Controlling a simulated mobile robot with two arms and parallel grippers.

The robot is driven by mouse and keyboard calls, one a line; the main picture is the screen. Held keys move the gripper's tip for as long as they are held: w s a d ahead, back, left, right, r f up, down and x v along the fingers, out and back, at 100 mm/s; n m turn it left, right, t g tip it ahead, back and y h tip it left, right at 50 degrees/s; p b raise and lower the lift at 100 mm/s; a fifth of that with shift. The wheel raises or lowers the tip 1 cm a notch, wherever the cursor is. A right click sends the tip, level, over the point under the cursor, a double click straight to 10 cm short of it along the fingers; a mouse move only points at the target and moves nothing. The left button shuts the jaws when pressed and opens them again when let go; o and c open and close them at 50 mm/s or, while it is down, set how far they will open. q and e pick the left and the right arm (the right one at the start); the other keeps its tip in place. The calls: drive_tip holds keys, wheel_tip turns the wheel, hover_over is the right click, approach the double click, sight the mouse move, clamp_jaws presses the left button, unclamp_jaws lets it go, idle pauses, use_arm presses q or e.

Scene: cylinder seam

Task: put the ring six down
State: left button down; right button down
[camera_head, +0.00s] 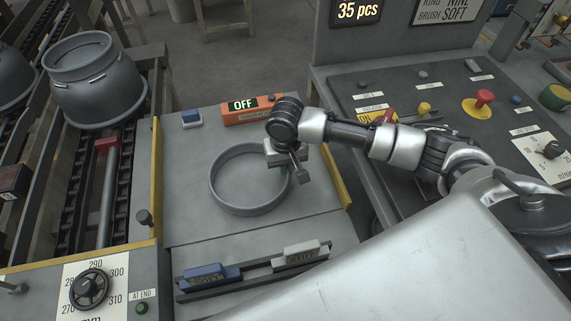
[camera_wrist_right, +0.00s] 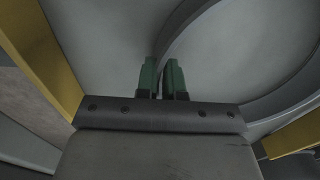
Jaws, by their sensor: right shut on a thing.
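The ring (camera_head: 246,209) is a wide, low grey metal hoop over the grey plate (camera_head: 185,222) in the middle of the head view. It looks level; I cannot tell whether it touches the plate or hangs just above it. My right gripper (camera_head: 300,172) is at the ring's right side, shut on its wall. In the right wrist view, the green fingertips (camera_wrist_right: 163,80) are close together at the curved ring wall (camera_wrist_right: 250,115). The spot between the fingers is mostly hidden. My left gripper is not in view.
Yellow rails (camera_head: 155,180) flank the plate. A holder with blue (camera_head: 208,276) and pale brushes (camera_head: 302,253) is in front. A control panel (camera_head: 440,100) stands right, a large grey pot (camera_head: 95,85) left.

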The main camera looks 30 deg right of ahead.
drive_tip(key=c, duration=1.3)
unclamp_jaws()
drive_tip(key=shift+o, duration=0.2)
wheel_tip(320, 180, up, 12)
